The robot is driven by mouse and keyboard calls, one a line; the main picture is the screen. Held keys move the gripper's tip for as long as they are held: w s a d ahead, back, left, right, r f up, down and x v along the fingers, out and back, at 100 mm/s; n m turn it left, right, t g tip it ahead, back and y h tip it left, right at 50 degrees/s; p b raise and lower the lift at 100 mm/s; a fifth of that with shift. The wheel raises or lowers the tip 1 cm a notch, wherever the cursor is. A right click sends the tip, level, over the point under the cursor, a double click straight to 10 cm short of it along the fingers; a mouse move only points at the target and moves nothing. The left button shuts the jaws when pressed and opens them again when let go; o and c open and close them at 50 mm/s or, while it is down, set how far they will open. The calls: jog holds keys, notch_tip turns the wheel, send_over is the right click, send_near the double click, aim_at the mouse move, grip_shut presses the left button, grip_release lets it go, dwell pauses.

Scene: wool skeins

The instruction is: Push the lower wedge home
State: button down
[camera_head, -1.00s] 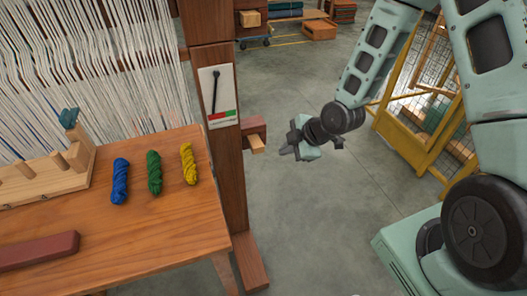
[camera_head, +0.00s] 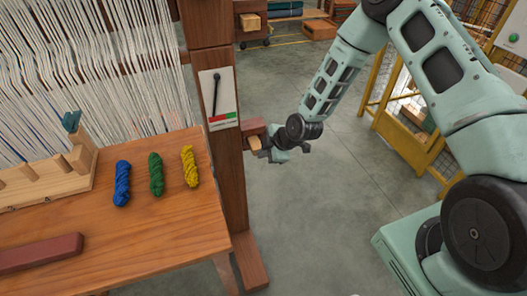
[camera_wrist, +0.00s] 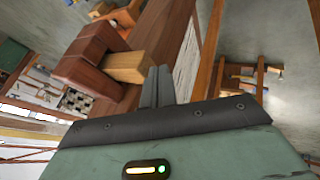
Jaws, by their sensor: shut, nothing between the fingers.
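The lower wedge (camera_head: 255,143) is a pale wooden block sticking out of a reddish-brown beam end (camera_head: 253,128) on the right side of the loom post (camera_head: 222,140). In the wrist view the lower wedge (camera_wrist: 128,67) protrudes from the brown beam end (camera_wrist: 88,52), its outer end close to my fingertips. My gripper (camera_head: 268,154) is at the wedge's outer end, shut and empty. In the wrist view its fingers (camera_wrist: 157,86) are together. I cannot tell whether they touch the wedge. The wedge's inner part is hidden in the wood.
An upper wedge (camera_head: 250,20) sits higher on the loom. Blue, green and yellow skeins (camera_head: 189,167) lie on the table (camera_head: 150,225). A yellow cage (camera_head: 408,125) stands right. The floor between is clear.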

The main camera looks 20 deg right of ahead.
aim_at(258, 146)
jog(key=shift+w, duration=0.1)
jog(key=w+b, duration=0.1)
jog(key=w, duration=0.2)
jog(key=shift+w+f+b, duration=0.15)
jog(key=shift+w+b, duration=0.1)
jog(key=shift+b, duration=0.05)
jog(key=shift+w, duration=0.15)
